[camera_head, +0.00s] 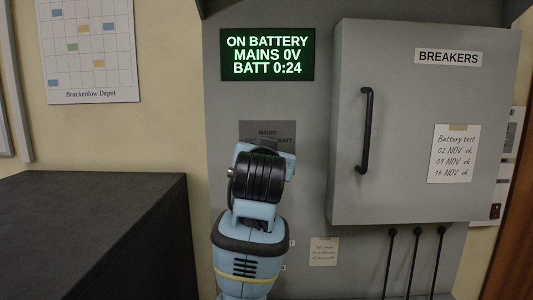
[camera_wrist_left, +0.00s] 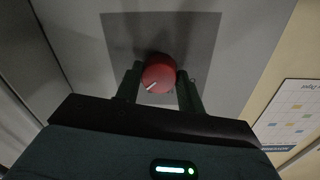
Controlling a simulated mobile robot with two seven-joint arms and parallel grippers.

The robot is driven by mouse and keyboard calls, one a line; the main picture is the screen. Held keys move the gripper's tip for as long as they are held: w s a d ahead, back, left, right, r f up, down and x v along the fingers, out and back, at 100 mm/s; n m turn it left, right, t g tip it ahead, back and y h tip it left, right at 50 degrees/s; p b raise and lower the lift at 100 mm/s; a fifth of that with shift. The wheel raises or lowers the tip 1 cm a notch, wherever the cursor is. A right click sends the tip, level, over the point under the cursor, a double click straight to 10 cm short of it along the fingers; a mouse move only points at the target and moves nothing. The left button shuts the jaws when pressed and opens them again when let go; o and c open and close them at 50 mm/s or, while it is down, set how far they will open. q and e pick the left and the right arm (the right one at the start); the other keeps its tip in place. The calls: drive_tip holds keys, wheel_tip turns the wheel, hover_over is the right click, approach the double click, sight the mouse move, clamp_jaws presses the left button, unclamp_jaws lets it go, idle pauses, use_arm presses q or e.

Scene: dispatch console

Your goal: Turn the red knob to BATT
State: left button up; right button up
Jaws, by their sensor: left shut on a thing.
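The red knob (camera_wrist_left: 159,72) stands out from a darker grey plate (camera_wrist_left: 200,32) in the left wrist view. Its white mark points to the lower left in that view, which appears upside down against the head view. My left gripper (camera_wrist_left: 160,84) is shut on the knob, one finger on each side. In the head view my left arm and gripper (camera_head: 268,150) cover the knob. The plate (camera_head: 284,127) shows the words MAINS and BATT there, with the rest covered. The display (camera_head: 267,54) reads ON BATTERY, MAINS 0V, BATT 0:24. My right gripper is not in view.
A closed breaker cabinet (camera_head: 400,100) with a black handle (camera_head: 366,130) juts out to the right. Several black rods (camera_head: 413,262) stand below it. A dark cabinet top (camera_head: 90,220) is at the left. A calendar (camera_head: 92,45) hangs on the left wall.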

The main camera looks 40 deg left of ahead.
use_arm(q)
drive_tip(key=shift+m, duration=1.1)
drive_tip(key=o, duration=1)
drive_tip(key=shift+c, duration=0.2)
drive_tip(key=v, duration=0.7)
drive_tip(key=shift+s+d, duration=0.3)
